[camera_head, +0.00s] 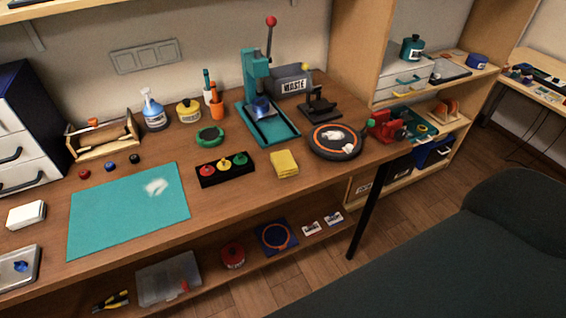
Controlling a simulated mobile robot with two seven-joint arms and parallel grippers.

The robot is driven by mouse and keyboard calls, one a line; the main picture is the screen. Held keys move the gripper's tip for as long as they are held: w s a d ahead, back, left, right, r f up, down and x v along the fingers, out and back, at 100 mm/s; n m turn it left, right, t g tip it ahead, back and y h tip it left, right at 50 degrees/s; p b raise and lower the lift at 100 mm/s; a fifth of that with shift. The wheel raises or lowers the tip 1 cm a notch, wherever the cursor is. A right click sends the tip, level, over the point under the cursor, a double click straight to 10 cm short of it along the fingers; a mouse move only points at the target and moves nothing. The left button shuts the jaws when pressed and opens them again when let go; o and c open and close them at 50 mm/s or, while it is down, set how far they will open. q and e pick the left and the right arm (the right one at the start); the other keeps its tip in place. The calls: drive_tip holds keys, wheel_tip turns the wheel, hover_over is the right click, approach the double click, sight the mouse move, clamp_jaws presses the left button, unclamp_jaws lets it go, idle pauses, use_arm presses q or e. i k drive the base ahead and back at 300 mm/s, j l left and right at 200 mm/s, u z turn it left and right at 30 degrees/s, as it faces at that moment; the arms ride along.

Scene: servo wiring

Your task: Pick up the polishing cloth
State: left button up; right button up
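A folded yellow cloth (284,164), which looks like the polishing cloth, lies flat on the wooden workbench (225,205) near its front edge. It sits right of a black tray (225,170) with red, yellow and green round pieces, and left of a round black turntable-like disc (335,141) with an orange ring. Nothing covers the cloth. Neither of my grippers is in view.
A teal press (265,120) with a red-knobbed lever stands behind the cloth. A teal mat (128,210) lies to the left. A lower shelf (205,273) holds several items. A large dark grey shape (480,255) fills the lower right.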

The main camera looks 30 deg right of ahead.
sight(284, 164)
drive_tip(key=z, duration=2.25)
drive_tip(key=k+j, duration=0.4)
